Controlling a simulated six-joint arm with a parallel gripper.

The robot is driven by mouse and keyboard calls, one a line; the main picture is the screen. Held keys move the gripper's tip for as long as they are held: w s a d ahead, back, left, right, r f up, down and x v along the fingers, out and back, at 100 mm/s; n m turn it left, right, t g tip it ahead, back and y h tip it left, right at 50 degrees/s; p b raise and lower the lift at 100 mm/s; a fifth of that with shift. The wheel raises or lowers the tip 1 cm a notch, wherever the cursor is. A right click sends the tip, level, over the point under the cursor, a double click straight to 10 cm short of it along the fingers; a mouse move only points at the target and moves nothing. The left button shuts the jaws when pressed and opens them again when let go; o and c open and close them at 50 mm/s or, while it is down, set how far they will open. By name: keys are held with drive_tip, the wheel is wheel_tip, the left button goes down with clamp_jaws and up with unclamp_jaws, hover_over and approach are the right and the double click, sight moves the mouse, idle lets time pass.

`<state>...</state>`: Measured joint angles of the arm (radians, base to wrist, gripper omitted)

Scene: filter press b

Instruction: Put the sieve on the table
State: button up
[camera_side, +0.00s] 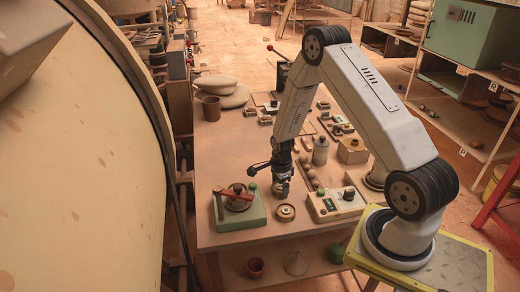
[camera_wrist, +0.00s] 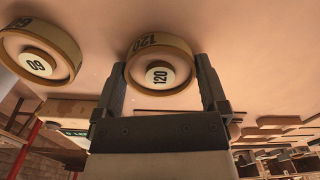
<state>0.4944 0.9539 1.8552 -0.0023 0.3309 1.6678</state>
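In the wrist view, a round brass-rimmed sieve marked 120 (camera_wrist: 140,52) sits between the two fingers of my gripper (camera_wrist: 162,72). The fingers lie close against its left and right sides, with no clear gap. In the side view my gripper (camera_side: 282,186) points down over the front part of the table (camera_side: 240,160), and the sieve shows small at its tips. I cannot tell whether it touches the tabletop. A second round piece, marked 60 (camera_wrist: 32,45), stands apart from the fingers; a brass round piece (camera_side: 285,212) also sits on the table just in front of my gripper.
A green device with a red lever (camera_side: 238,207) stands left of my gripper. Stacked stones and a brown pot (camera_side: 211,108) are at the back left. The table's left middle is clear.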

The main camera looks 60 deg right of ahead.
sight(280, 187)
drive_tip(key=shift+r, duration=0.15)
wheel_tip(280, 187, up, 12)
idle(1.2)
drive_tip(key=shift+a, duration=0.1)
idle(0.4)
drive_tip(key=s+a+r+n+t, duration=0.1)
drive_tip(key=s+a+r+n, duration=0.3)
drive_tip(key=a+n, duration=0.5)
drive_tip(key=s+a+r+n+t, duration=0.1)
drive_tip(key=s+a+r+n, duration=0.3)
drive_tip(key=a+n, duration=0.6)
drive_tip(key=shift+s+a+n+t, duration=0.2)
drive_tip(key=shift+a+n+t, duration=0.1)
drive_tip(key=shift+n, duration=2.6)
drive_tip(key=shift+r, duration=0.1)
